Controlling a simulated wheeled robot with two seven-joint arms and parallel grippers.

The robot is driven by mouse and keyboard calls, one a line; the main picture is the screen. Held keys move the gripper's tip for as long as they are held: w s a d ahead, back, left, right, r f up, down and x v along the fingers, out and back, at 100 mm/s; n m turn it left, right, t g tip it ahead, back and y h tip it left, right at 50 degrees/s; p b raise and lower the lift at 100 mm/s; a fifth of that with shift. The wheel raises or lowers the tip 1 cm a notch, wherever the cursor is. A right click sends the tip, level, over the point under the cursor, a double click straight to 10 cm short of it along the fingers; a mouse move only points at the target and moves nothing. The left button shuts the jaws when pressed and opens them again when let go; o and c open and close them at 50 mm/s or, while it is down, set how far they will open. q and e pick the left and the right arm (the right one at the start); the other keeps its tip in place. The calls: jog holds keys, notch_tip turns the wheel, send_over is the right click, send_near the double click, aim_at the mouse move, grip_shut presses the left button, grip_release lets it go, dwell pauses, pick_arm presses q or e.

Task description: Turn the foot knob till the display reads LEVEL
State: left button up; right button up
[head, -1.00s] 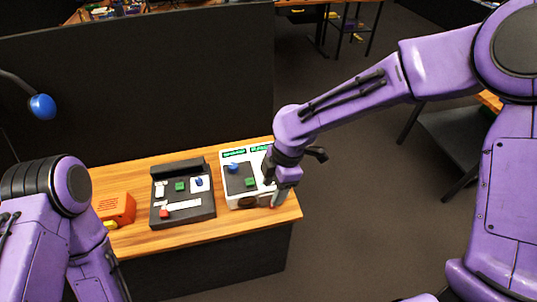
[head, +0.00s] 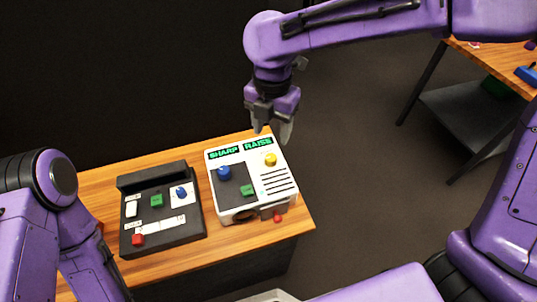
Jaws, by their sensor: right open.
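A white projector-like device (head: 222,207) stands on the wooden table. Its two green-on-black displays read SHARP (head: 223,153) and RAISE (head: 258,144). A small red knob (head: 277,218) sits low on its front edge, apparently the foot knob. A blue knob (head: 224,172), a green knob (head: 247,190) and a yellow knob (head: 271,159) are on its top. My right gripper (head: 272,128) is open and empty, pointing down above the device's back edge, clear of the knobs. My left arm shows at the left; its gripper is out of view.
A black control panel (head: 190,221) with blue, green and red controls stands left of the device on the wooden table (head: 290,222). A dark wall or panel (head: 120,75) rises behind. Another table (head: 489,67) is at the right, with open floor between.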

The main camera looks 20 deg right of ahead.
aim_at(270, 158)
notch_tip(270, 158, down, 10)
jog(key=shift+w+a+r, duration=0.1)
jog(key=shift+w+a, duration=0.05)
grip_shut()
